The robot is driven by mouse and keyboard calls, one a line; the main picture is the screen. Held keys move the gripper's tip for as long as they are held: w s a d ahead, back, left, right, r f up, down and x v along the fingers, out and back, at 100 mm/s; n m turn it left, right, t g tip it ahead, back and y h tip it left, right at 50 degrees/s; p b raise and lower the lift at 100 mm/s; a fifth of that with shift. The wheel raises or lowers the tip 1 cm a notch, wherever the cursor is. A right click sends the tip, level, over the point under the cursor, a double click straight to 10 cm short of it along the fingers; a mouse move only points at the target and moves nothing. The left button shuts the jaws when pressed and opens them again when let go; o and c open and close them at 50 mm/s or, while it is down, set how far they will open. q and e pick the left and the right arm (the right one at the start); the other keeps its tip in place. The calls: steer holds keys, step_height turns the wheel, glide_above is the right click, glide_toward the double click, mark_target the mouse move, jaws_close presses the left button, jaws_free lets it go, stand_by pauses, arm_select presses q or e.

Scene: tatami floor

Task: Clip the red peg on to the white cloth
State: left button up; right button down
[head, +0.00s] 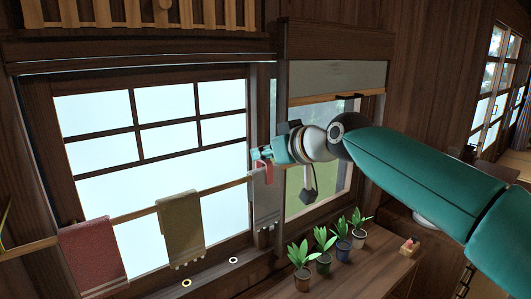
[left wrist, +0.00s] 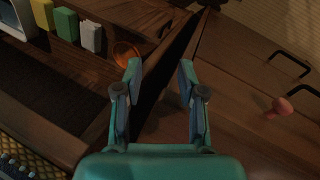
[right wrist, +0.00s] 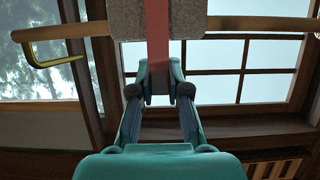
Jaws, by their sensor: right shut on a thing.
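The white cloth (head: 267,204) hangs over a wooden rod (head: 228,185) in front of the window; it looks pale grey in the right wrist view (right wrist: 188,18). My right gripper (head: 259,155) is at the top of the cloth, shut on the red peg (head: 262,173). In the right wrist view the peg (right wrist: 157,42) runs up from the fingertips (right wrist: 159,78) across the middle of the cloth. I cannot tell whether the peg grips the cloth or only lies in front of it. My left gripper (left wrist: 160,75) is open and empty, out of the head view.
A red cloth (head: 92,256) and an olive cloth (head: 181,228) hang further left on the rod. Potted plants (head: 323,245) stand below on a wooden counter (head: 365,270). A yellow hook (right wrist: 48,62) shows beside the rod. Wooden furniture (left wrist: 250,70) lies beneath my left gripper.

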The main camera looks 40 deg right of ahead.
steer(key=shift+f+b, duration=0.6)
steer(key=shift+b, duration=0.1)
stand_by(0.4)
stand_by(0.3)
steer(key=c, duration=1.1)
jaws_free()
steer(key=shift+o, duration=0.5)
steer(key=o, duration=0.4)
steer(key=shift+r, duration=0.1)
steer(key=shift+r+p, duration=2.45)
steer(key=shift+r, duration=0.5)
